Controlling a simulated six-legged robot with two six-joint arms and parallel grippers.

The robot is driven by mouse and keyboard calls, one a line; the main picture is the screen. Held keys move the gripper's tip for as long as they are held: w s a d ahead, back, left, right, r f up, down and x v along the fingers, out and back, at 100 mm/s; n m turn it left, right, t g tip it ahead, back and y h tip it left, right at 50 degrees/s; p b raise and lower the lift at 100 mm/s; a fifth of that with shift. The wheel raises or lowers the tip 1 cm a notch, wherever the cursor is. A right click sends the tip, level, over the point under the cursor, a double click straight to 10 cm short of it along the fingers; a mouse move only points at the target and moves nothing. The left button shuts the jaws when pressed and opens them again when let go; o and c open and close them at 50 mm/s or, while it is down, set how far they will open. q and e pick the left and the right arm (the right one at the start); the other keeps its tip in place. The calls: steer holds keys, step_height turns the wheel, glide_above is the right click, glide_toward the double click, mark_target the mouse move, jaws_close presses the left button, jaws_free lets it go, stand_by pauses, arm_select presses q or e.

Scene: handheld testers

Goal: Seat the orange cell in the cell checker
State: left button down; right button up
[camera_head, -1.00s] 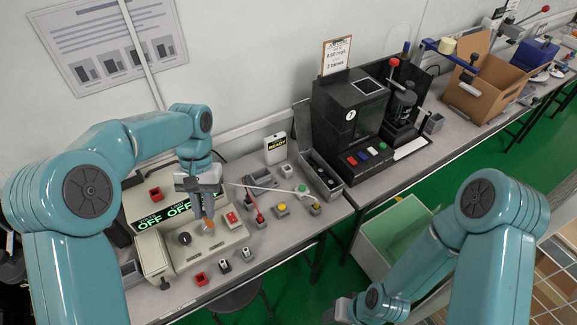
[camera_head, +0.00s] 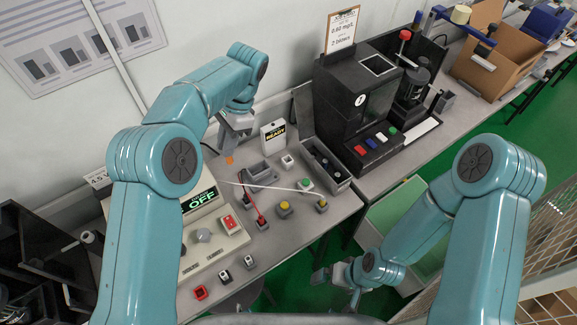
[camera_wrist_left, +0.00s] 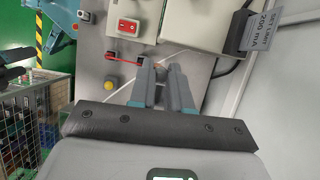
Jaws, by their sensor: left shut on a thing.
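My left gripper (camera_head: 232,145) is over the back of the bench, left of the READY sign, pointing down. It is shut on the orange cell (camera_head: 229,160), whose small orange end shows at the fingertips. In the left wrist view the cell (camera_wrist_left: 159,66) shows just past the fingers (camera_wrist_left: 160,85); most of it is hidden between them. A beige instrument (camera_head: 213,240) with a green OFF display, grey knob and red switch stands front left of the gripper. I cannot tell for sure which unit is the cell checker. My right gripper (camera_head: 338,285) is open and empty, low at the front.
A grey holder (camera_head: 262,172) and the READY sign (camera_head: 273,137) stand right of the gripper. Red and white leads cross the bench. Small button blocks, including a yellow one (camera_head: 284,209), stand in front. A black machine (camera_head: 355,100) stands to the right.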

arm_select(q)
steer(key=w+d+r+m+t+h+b, duration=0.1)
steer(key=w+d+m+t+h+b, duration=0.2)
steer(key=w+d+m, duration=0.65)
steer(key=w+d+m+t+b, duration=0.25)
steer(key=d+m+t, duration=0.25)
steer(key=m, duration=0.9)
steer(key=shift+m, duration=0.25)
steer(key=f+b, duration=0.1)
steer(key=f, duration=0.5)
steer(key=f+b, duration=0.1)
steer(key=f, duration=0.6)
steer(key=f+b, duration=0.1)
steer(key=f, duration=0.5)
steer(key=shift+s+f+b, duration=0.25)
steer(key=shift+b, duration=0.15)
steer(key=shift+f, duration=0.1)
steer(key=c, duration=1.1)
jaws_free()
